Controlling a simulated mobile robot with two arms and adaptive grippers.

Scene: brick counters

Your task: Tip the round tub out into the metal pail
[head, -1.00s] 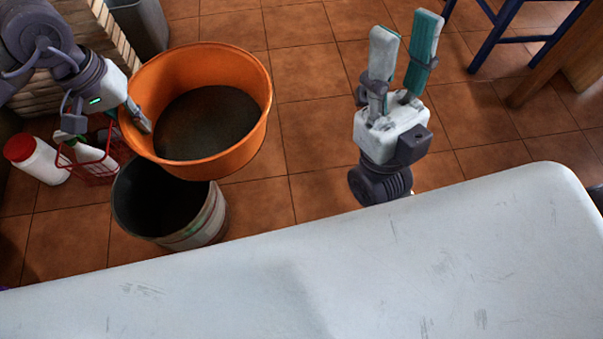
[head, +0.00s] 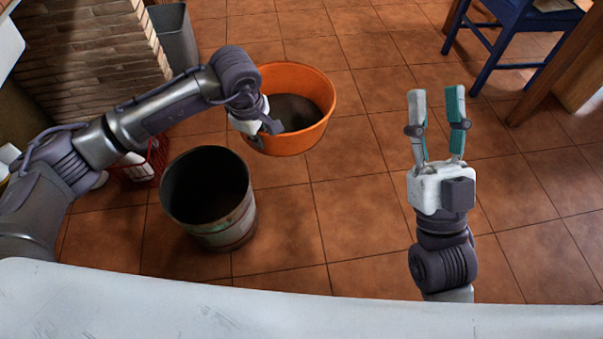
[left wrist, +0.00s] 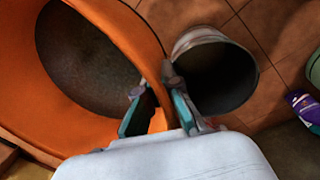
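The round orange tub (head: 293,143) is held up off the floor, right of and beyond the pail in the head view. Its inside is dark brown, either contents or its bottom. My left gripper (head: 262,128) is shut on the tub's near left rim. In the left wrist view, its fingers (left wrist: 152,108) sit on both sides of the rim of the tub (left wrist: 28,105). The metal pail (head: 228,234) stands upright on the floor, dark inside. It also shows beside the tub in the left wrist view (left wrist: 188,42). My right gripper (head: 437,97) is open and empty.
A red wire basket (head: 155,160) stands left of the pail by a brick counter (head: 80,55). A grey bin (head: 175,40) stands behind. A blue chair (head: 510,35) is at the back right. A white worktop (head: 300,318) crosses the front. Tiled floor between is clear.

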